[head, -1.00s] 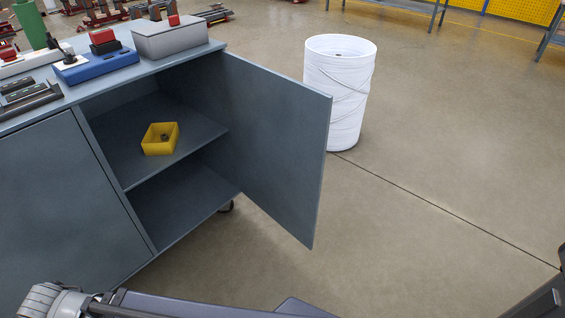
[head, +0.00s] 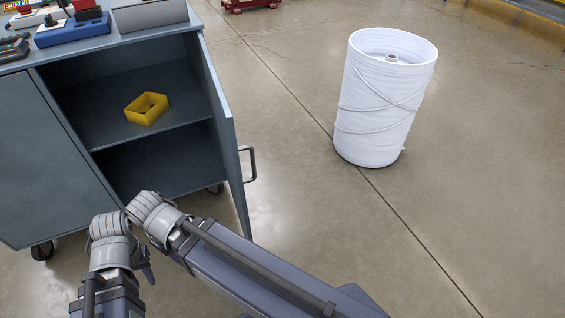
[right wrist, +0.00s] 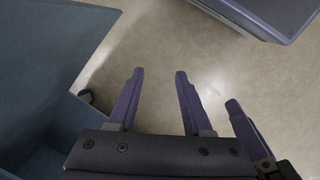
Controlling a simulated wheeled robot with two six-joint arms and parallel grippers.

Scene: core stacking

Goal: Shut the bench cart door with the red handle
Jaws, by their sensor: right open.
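The bench cart (head: 35,155) stands at the left of the head view. Its right-hand door (head: 226,130) stands open, seen at a steep angle. A grey bar handle (head: 250,163) is on its outer face; I see no red handle. My left gripper (head: 147,273) is at lower left, in front of the cart; one dark fingertip shows and the rest is hidden by my arm. In the right wrist view, my right gripper (right wrist: 157,75) has its fingers apart with bare floor between them. A blue-grey panel (right wrist: 40,60), apparently of the cart, is left of it.
A yellow bin (head: 147,108) sits on the cart's shelf. A white barrel (head: 385,100) stands on the floor right of the door, with clear floor (head: 290,130) between. Tool boxes (head: 150,14) are on the cart top. A caster (head: 42,250) shows below.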

